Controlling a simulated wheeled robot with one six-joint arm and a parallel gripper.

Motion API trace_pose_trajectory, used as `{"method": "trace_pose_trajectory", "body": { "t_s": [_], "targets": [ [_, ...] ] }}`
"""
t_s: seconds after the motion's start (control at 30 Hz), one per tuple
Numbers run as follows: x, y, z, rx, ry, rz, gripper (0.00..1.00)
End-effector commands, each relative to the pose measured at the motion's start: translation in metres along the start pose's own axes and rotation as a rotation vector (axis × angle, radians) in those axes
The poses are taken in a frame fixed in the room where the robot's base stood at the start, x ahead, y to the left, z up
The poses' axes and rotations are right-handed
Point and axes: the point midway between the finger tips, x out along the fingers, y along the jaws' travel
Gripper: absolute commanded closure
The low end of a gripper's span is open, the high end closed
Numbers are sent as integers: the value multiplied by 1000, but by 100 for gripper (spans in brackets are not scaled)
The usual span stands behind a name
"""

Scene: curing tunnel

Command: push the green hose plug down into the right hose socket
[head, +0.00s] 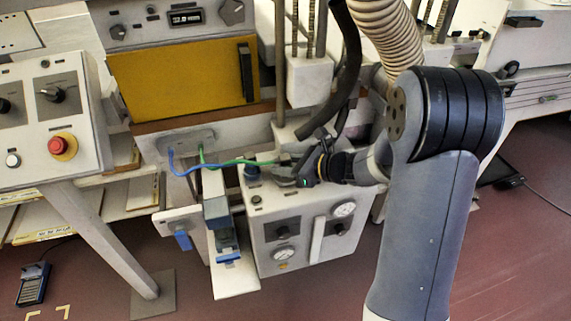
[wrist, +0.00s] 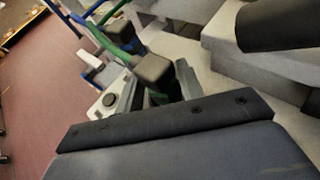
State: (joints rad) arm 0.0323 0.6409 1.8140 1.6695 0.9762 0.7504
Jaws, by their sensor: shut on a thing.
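The green hose (head: 232,163) runs from the wall panel to my gripper (head: 285,173), over the top of the white box. In the wrist view my gripper's two dark fingertips (wrist: 136,50) are closed around the green plug, mostly hidden between them; the green hose (wrist: 96,36) leads away from it. A dark blue plug (head: 252,172) with the blue hose (head: 205,172) stands upright on the box, just left of my gripper. The right hose socket is hidden by my gripper, so I cannot tell how the green plug sits in it.
The white box (head: 325,205) has gauges and knobs on its front. A grey-blue fixture (head: 217,212) on a narrow white shelf stands to its left. A black hose (head: 348,75) and a vertical post (head: 280,70) stand close behind my gripper.

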Motion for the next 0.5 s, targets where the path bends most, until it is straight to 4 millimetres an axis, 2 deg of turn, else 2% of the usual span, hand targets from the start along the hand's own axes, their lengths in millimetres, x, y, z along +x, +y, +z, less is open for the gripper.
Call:
{"method": "trace_pose_trajectory", "body": {
  "t_s": [0.07,0.1,0.4,0.5],
  "targets": [
    [0,0,-1,1,2,0,88],
    [0,0,-1,1,2,0,62],
    [0,0,-1,1,2,0,38],
    [0,0,-1,1,2,0,38]
  ]
}}
